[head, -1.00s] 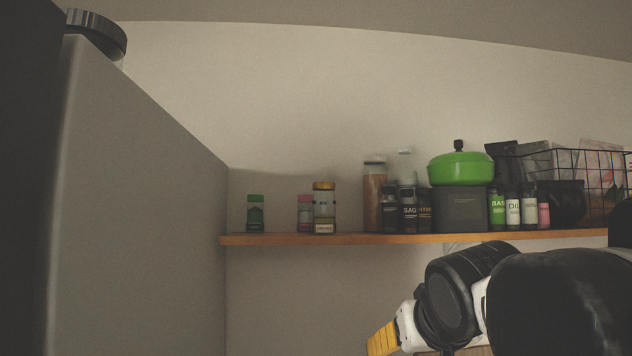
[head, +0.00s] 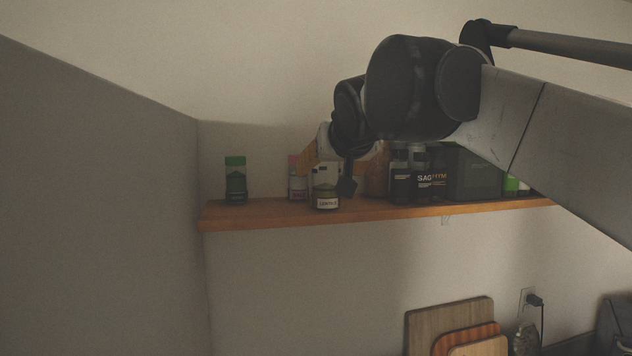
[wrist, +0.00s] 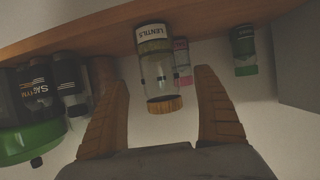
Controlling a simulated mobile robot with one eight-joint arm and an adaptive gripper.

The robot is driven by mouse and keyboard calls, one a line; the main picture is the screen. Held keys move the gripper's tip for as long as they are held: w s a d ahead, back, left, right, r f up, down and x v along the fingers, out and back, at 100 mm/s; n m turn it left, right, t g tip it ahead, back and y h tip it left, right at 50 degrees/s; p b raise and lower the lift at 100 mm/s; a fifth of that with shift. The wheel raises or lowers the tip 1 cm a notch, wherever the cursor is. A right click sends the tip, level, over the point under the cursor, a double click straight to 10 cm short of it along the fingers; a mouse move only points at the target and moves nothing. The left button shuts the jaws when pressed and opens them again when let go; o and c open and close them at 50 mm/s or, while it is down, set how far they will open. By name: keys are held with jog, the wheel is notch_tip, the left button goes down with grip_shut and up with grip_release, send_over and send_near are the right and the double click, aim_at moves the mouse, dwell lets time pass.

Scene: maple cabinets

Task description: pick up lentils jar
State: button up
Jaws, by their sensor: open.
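The lentils jar (head: 326,201) stands on the wooden shelf, its white label and lower part showing in the head view and its top covered by my gripper. In the wrist view the whole lentils jar (wrist: 155,62) shows upside down, with a gold lid and a "LENTILS" label. My gripper (wrist: 163,85) is open, with one yellow-brown finger on each side of the jar's lid end and a visible gap on both sides. In the head view my gripper (head: 333,172) is at the jar, partly hiding it.
A pink-topped jar (wrist: 182,58) stands close behind the lentils jar. A green-capped jar (head: 236,181) stands near the shelf's left end. Dark spice jars (head: 400,186) and a dark box (head: 470,176) stand to the right on the shelf (head: 270,215). A grey wall panel (head: 100,200) bounds the left.

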aim_at(326, 173)
jog(key=x, duration=0.5)
jog(key=shift+s+r, duration=0.1)
jog(key=shift+s, duration=0.1)
jog(key=shift+c, duration=0.7)
jog(key=c, duration=1.4)
